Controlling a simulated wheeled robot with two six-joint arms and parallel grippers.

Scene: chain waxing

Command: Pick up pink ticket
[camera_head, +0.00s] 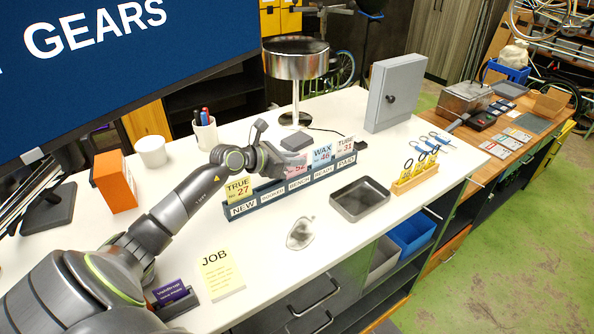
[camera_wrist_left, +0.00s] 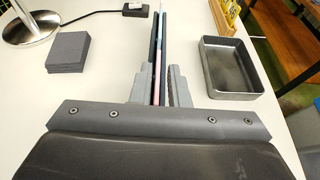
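The pink ticket (camera_head: 298,168) stands in a dark slotted ticket rack (camera_head: 262,203), partly hidden by my left gripper (camera_head: 278,163). In the left wrist view the pink ticket (camera_wrist_left: 158,84) shows edge-on as a thin strip between the two fingers of my left gripper (camera_wrist_left: 161,82). The fingers stand a little apart, with a narrow gap around the strip. The rack also holds a yellow ticket (camera_head: 238,189), a blue ticket (camera_head: 322,156) and a pale ticket marked 31 (camera_head: 346,147). My right gripper is in neither view.
A metal tray (camera_head: 360,212) sits right of the rack. A grey block (camera_head: 296,141) and a lamp (camera_head: 295,62) stand behind it. A wooden key rack (camera_head: 415,178) and grey cabinet (camera_head: 397,92) are further right. A JOB pad (camera_head: 221,275) lies in front.

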